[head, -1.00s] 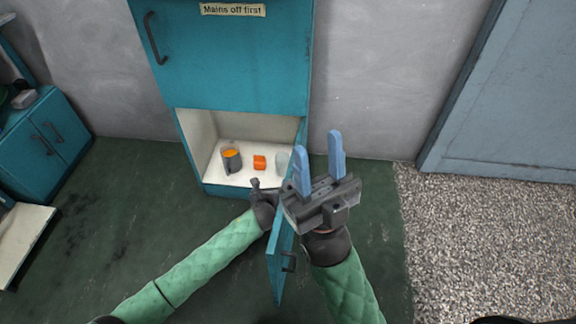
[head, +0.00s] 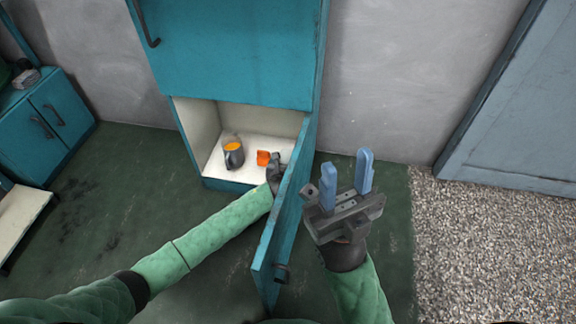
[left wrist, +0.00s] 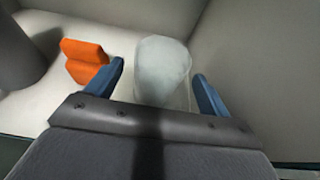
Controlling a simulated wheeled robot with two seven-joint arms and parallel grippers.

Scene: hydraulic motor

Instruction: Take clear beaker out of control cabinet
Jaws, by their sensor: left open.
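The clear beaker (left wrist: 163,68) stands on the white floor of the cabinet compartment, between the blue fingers of my open left gripper (left wrist: 160,85) in the left wrist view. The fingers appear to have a gap to it on both sides. In the head view the beaker is hidden behind my left gripper (head: 277,168) and the door. The teal control cabinet (head: 235,50) has its lower door (head: 285,225) swung open towards me. My right gripper (head: 344,188) is open and empty, to the right of that door.
An orange block (head: 263,157) sits between mug and beaker, also close to my left finger in the wrist view (left wrist: 84,60). The open door edge lies close to my left arm.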

